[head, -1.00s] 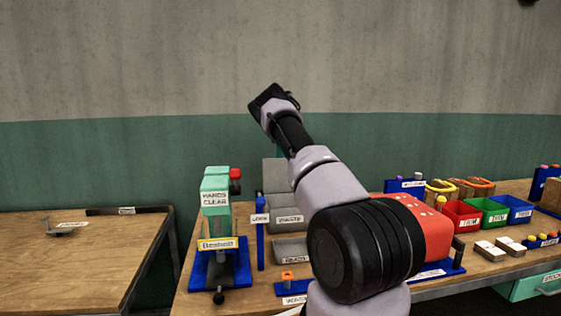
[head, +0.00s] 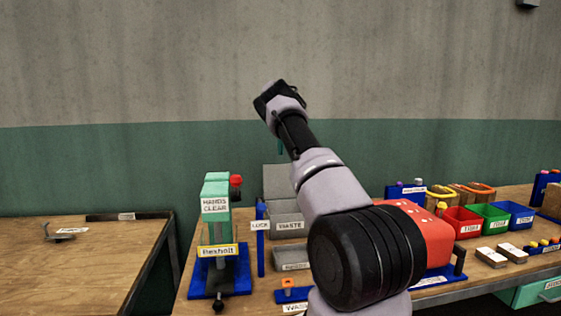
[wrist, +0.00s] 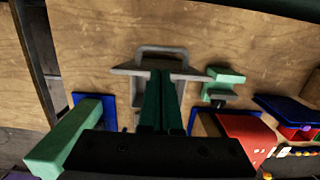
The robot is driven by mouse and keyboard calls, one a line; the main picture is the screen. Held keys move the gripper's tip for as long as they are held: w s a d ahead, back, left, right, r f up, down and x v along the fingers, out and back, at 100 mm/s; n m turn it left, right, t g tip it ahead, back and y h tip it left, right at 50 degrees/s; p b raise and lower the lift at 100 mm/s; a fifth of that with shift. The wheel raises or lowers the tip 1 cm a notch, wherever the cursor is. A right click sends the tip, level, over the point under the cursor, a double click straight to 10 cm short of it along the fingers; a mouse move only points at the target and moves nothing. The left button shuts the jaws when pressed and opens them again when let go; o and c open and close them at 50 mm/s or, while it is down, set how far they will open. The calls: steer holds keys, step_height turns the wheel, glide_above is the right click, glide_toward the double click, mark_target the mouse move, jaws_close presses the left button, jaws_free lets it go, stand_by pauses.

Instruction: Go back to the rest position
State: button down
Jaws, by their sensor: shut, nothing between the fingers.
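My arm reaches up over the bench in the head view, with its wrist raised in front of the wall. My gripper (wrist: 160,80) shows in the wrist view as two dark green fingers side by side, shut and empty. In the head view only a small green bit of the fingers (head: 281,148) shows behind the arm. The fingers hang above the bench and overlap a grey handled thing in the wrist view; I cannot tell the gap.
A green press (head: 215,222) on a blue base stands left of my arm. A grey waste bin (head: 289,227) is beside it. Red (head: 467,226), green (head: 500,222) and blue (head: 526,220) bins stand right. A separate table (head: 60,265) is at left. Space above the bench is clear.

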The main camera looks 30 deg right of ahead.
steer(key=shift+s+r, duration=0.2)
steer(key=shift+r, duration=1.3)
steer(key=s+r+n+t+y, duration=0.1)
steer(key=s+r+n+t, duration=0.1)
steer(key=s+r+n, duration=0.75)
steer(key=s+a+r+n+t+y, duration=0.15)
steer(key=s+a+r+n, duration=0.25)
steer(key=s+a+r, duration=0.45)
steer(key=s+a+f+n, duration=0.2)
steer(key=s+a+n, duration=0.4)
steer(key=s, duration=0.4)
steer(key=s+a+f+n+t, duration=0.1)
steer(key=s+a+f+n, duration=0.2)
steer(key=s+a+n, duration=0.3)
steer(key=s+a+f+n+t, duration=0.1)
steer(key=s+a+n, duration=0.5)
steer(key=s, duration=1)
steer(key=f+n, duration=0.1)
steer(key=n, duration=0.2)
steer(key=shift+s+a+f+n, duration=0.2)
steer(key=shift+a+f+n, duration=0.05)
steer(key=shift+n, duration=0.1)
steer(key=shift+d, duration=0.15)
